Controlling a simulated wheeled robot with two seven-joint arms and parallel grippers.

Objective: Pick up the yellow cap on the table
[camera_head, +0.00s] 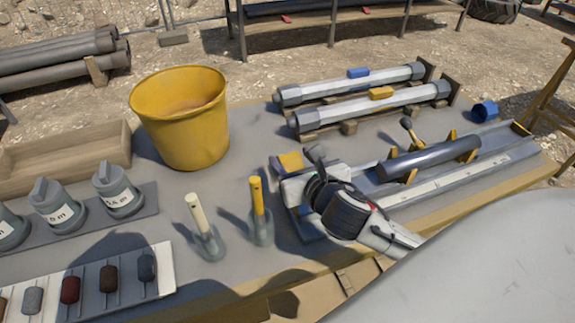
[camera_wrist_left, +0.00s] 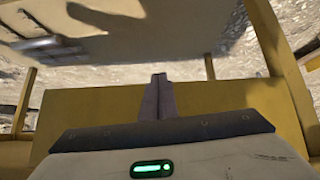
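The yellow cap (camera_head: 290,161) is on the grey table top, near the middle in the head view. My right gripper (camera_head: 297,162) comes in from the right, with its dark fingers apart on either side of the cap. A gap shows between the cap and the right-hand finger, and the cap's lower part is hidden by the gripper. My left gripper (camera_wrist_left: 158,95) shows only in the left wrist view, with its fingers together and nothing visible between them, over a yellow-edged surface.
A yellow bucket (camera_head: 182,120) stands behind left. Two upright-handled tools (camera_head: 260,215) stand in front of the cap. Capped tubes (camera_head: 350,84) lie behind, a dark tube (camera_head: 430,158) lies right, and a blue cap (camera_head: 484,110) is at the back right.

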